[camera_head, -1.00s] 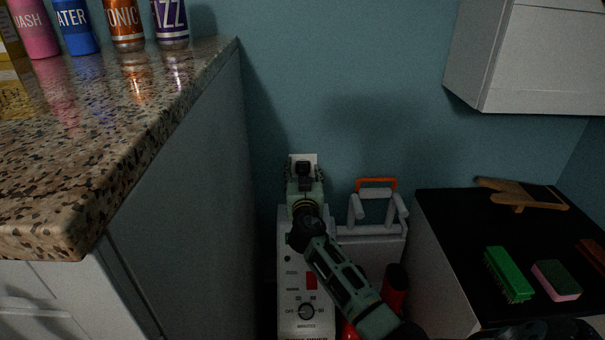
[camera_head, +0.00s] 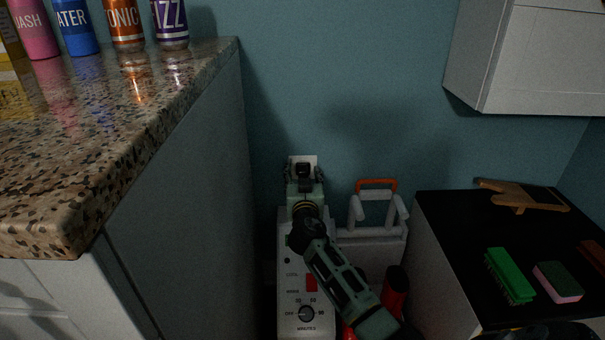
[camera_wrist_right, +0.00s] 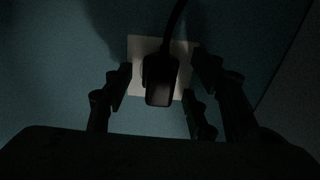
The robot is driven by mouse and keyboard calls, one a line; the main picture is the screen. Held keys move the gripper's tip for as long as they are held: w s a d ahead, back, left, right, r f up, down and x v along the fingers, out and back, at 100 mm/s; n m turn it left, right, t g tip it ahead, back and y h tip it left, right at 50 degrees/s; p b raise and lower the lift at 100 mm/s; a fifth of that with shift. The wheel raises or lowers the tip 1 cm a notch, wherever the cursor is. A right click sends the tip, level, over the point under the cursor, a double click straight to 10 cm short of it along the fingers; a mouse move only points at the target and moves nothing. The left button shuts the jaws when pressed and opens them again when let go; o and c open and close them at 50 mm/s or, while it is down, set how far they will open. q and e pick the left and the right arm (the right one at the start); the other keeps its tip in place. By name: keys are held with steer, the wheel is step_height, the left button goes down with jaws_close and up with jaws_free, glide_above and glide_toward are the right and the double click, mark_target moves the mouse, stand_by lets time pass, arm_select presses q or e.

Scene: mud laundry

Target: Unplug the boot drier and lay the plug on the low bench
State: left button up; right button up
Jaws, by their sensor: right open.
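A black plug (camera_wrist_right: 161,82) sits in a white wall outlet (camera_wrist_right: 135,50), and its cord runs upward in the right wrist view. The plug also shows small in the head view (camera_head: 303,168). My right gripper (camera_wrist_right: 163,76) is open, with its fingers on either side of the plug; I cannot tell if they touch it. In the head view my right gripper (camera_head: 303,176) reaches up to the outlet and partly covers it. The boot drier's grey panel (camera_head: 291,275), with a dial and a red switch, stands below. The low bench (camera_head: 450,235) has a black top.
A wooden boot jack (camera_head: 525,196), a green brush (camera_head: 509,275) and a sponge (camera_head: 557,281) lie on the bench; its left part is bare. A granite counter (camera_head: 130,130) with several bottles stands left. A wall cabinet (camera_head: 535,60) hangs above the bench.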

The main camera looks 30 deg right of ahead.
jaws_close()
stand_by(0.7)
steer(key=shift+p+v, duration=0.35)
steer(key=shift+v, duration=2.65)
